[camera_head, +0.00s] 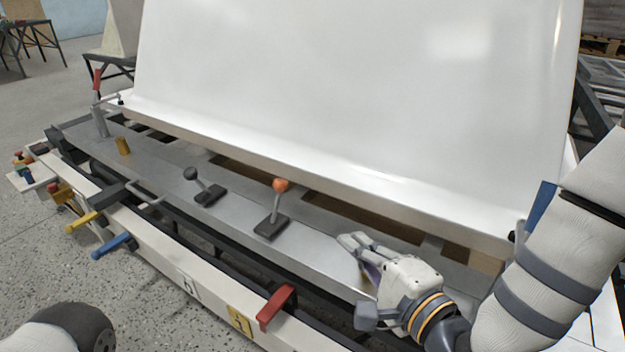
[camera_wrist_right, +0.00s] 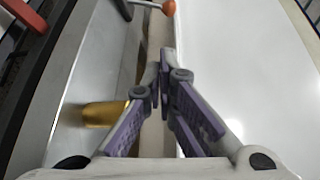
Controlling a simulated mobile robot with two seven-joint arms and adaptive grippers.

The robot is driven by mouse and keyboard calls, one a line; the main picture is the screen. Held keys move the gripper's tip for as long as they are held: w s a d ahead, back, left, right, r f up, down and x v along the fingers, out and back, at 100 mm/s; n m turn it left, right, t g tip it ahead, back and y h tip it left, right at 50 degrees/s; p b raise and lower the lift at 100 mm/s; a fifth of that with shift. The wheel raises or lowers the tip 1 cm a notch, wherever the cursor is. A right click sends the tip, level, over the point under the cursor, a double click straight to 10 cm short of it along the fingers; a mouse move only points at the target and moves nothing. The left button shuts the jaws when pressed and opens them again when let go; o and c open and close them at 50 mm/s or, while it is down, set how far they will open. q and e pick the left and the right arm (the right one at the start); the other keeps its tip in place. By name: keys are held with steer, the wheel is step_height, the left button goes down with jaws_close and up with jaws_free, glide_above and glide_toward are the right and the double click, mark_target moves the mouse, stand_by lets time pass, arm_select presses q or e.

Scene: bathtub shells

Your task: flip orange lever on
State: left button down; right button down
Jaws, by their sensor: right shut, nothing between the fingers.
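The orange lever (camera_head: 279,186) has a round orange knob on a short grey shaft. Its dark base sits on the grey metal rail, and the shaft stands nearly upright, leaning slightly toward the white shell. My right gripper (camera_head: 352,243) is to the right of the lever and apart from it, just above the rail. Its fingers are shut and empty. In the right wrist view the orange knob (camera_wrist_right: 168,7) shows at the top edge, beyond my shut fingertips (camera_wrist_right: 166,68). My left gripper is out of view.
A black-knobbed lever (camera_head: 191,174) stands left of the orange one. The large white shell (camera_head: 350,90) rises behind the rail. A red handle (camera_head: 276,306) is at the front edge. A yellow cylinder (camera_wrist_right: 105,113) lies beside my right fingers in the wrist view.

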mark_target(279, 197)
steer(key=shift+w+r, duration=0.35)
steer(key=shift+s, duration=0.15)
steer(key=b+x, duration=0.1)
steer(key=x, duration=0.9)
steer(key=b+x, duration=0.2)
steer(key=x, duration=0.8)
steer(key=shift+a+r, duration=0.1)
steer(key=shift+r, duration=0.1)
